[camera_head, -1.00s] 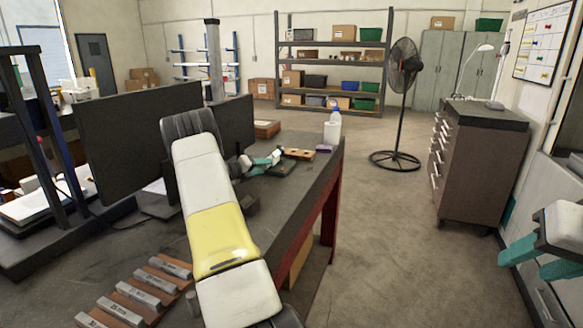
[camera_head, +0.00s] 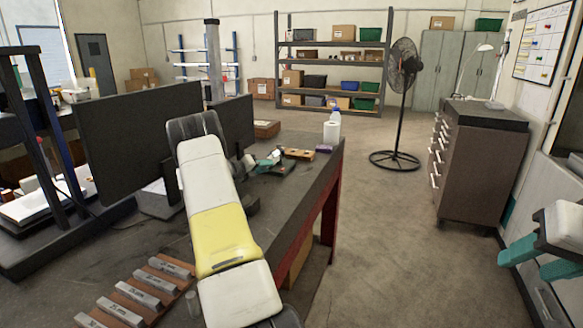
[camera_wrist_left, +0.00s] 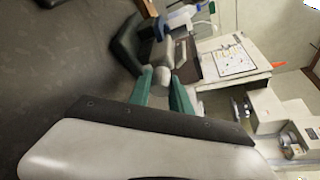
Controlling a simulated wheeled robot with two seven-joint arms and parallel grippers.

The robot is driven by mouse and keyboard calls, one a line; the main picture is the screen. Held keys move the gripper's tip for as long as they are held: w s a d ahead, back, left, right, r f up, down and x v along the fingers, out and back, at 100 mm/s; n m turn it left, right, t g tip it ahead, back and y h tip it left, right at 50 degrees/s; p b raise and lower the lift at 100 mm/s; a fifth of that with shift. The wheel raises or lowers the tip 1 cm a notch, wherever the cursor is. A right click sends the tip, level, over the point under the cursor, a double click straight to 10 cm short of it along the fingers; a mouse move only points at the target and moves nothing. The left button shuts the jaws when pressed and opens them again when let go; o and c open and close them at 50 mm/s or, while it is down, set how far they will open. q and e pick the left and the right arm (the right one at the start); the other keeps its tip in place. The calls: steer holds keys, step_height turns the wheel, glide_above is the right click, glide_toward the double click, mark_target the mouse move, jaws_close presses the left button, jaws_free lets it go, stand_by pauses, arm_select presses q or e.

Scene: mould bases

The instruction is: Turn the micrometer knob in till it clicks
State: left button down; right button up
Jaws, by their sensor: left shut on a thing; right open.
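My left gripper (camera_wrist_left: 161,84) has its two teal fingers on either side of a small pale grey knob (camera_wrist_left: 162,74) and is shut on it. The micrometer's dark curved frame (camera_wrist_left: 126,42) lies just beyond the knob in the left wrist view. In the head view my left gripper (camera_head: 264,162) is small and partly hidden by my own arm, at the far part of the bench beside the micrometer (camera_head: 281,168). The micrometer's scale cannot be read. My right gripper (camera_head: 540,256) is open and empty at the right edge, away from the bench.
A wooden block with holes (camera_head: 298,154), a purple box (camera_head: 324,149) and a white bottle (camera_head: 332,131) stand near the bench's far right corner. Dark monitors (camera_head: 140,130) stand left of my arm. Labelled grey blocks (camera_head: 145,291) lie in front.

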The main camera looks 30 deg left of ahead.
arm_select(q)
steer(key=shift+m+g+y, duration=0.6)
steer(key=shift+m+y, duration=0.8)
steer(key=shift+m, duration=0.9)
steer(key=c, duration=1.2)
jaws_free()
steer(key=shift+s, duration=0.1)
steer(key=v, duration=0.7)
steer(key=shift+s+r, duration=0.15)
steer(key=shift+s, duration=0.2)
